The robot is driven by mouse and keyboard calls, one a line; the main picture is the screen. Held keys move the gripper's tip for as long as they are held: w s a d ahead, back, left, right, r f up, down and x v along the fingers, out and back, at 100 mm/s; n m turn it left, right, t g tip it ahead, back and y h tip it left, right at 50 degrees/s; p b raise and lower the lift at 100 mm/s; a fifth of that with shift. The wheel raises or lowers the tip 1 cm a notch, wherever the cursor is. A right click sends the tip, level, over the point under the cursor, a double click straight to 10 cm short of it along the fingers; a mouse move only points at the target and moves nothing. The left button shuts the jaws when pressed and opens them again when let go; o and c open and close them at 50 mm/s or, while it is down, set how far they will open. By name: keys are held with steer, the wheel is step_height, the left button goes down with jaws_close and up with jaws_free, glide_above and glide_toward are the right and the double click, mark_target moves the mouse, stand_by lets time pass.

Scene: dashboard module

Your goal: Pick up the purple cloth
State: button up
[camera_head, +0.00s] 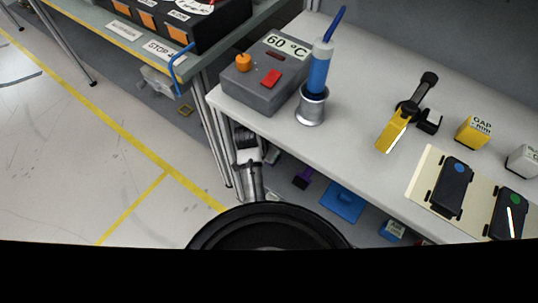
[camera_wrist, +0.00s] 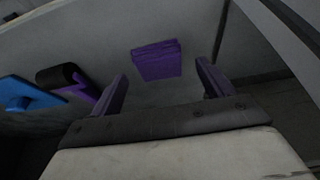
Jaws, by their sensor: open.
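The purple cloth (camera_wrist: 157,60) looks like a flat folded block with layered edges. In the wrist view it lies ahead of my gripper (camera_wrist: 161,72), between the lines of the two fingers and apart from them. The fingers are spread wide with nothing between them. In the head view my arm reaches low under the near edge of the workbench. I cannot make out the fingers or the purple cloth clearly there.
A purple and black object (camera_wrist: 78,82) and a blue item (camera_wrist: 28,94) lie left of the cloth in the wrist view. The workbench (camera_head: 350,150) is overhead, carrying a grey control box (camera_head: 262,85) and tools. Its leg (camera_head: 217,140) stands beside my arm.

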steer(key=shift+x, duration=1)
steer(key=shift+s, duration=0.1)
steer(key=c, duration=1.1)
steer(key=shift+o, duration=0.2)
steer(key=shift+r, duration=0.1)
step_height(320, 180, up, 3)
steer(key=shift+a+r+b, duration=0.15)
steer(key=shift+r+b, duration=0.05)
steer(key=shift+b, duration=0.25)
steer(key=s+a+b, duration=0.3)
steer(key=s+a, duration=0.7)
steer(key=s, duration=0.4)
steer(key=shift+s+a, duration=0.2)
steer(key=shift+s, duration=0.1)
